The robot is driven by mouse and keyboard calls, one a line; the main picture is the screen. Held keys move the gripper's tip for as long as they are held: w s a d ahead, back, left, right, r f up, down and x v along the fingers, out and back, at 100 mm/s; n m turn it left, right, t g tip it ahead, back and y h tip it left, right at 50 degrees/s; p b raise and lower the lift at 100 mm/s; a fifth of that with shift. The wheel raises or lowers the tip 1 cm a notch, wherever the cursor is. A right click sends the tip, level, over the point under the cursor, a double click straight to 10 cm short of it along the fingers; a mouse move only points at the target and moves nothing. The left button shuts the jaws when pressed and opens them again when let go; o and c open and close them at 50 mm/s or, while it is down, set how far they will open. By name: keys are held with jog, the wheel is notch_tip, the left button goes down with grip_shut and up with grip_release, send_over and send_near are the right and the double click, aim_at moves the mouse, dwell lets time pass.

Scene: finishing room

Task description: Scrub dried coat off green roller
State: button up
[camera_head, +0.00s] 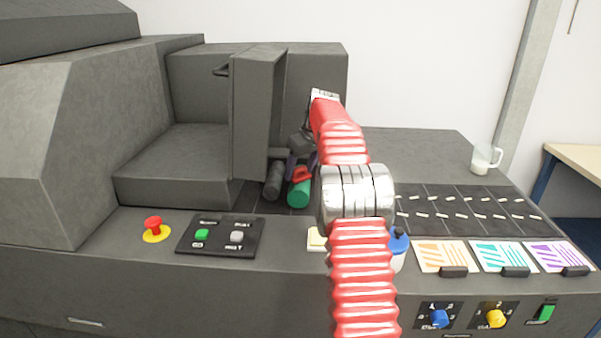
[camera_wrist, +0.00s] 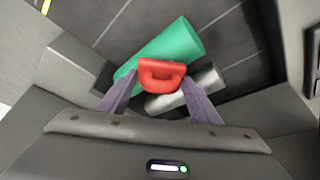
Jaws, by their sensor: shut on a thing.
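The green roller (camera_head: 299,194) lies in the recess of the dark machine, and it also shows in the wrist view (camera_wrist: 178,45). My gripper (camera_wrist: 160,88) is shut on a red handled tool (camera_wrist: 162,72), which also shows in the head view (camera_head: 302,174). The red tool is over the green roller's near side and looks close to it or touching. Its underside is hidden, so I cannot tell contact. A grey roller (camera_wrist: 190,90) lies beside the green one; the head view shows it darker (camera_head: 273,181). I cannot make out dried coat on the green roller.
An open dark door panel (camera_head: 258,115) stands left of my arm. A blue-capped bottle (camera_head: 398,246) and a cream block (camera_head: 316,239) are partly behind my arm. A red stop button (camera_head: 154,224) and button panel (camera_head: 220,236) sit front left. A glass cup (camera_head: 485,160) stands at right.

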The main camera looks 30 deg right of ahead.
jog(key=shift+w+d, duration=0.4)
jog(key=shift+w, duration=0.15)
jog(key=shift+f, duration=0.25)
jog(key=shift+s+a, duration=0.1)
jog(key=shift+s, duration=0.05)
jog(key=shift+s+a, duration=0.5)
jog(key=shift+s, duration=0.15)
jog(key=shift+s+a, duration=0.65)
jog(key=shift+s, duration=0.15)
jog(key=shift+s+a+r, duration=0.15)
jog(key=shift+s+a, duration=0.4)
jog(key=shift+s, duration=0.2)
jog(key=shift+s+a+r, duration=0.1)
jog(key=shift+s+a, duration=0.45)
jog(key=shift+s, duration=0.2)
jog(key=shift+r, duration=0.1)
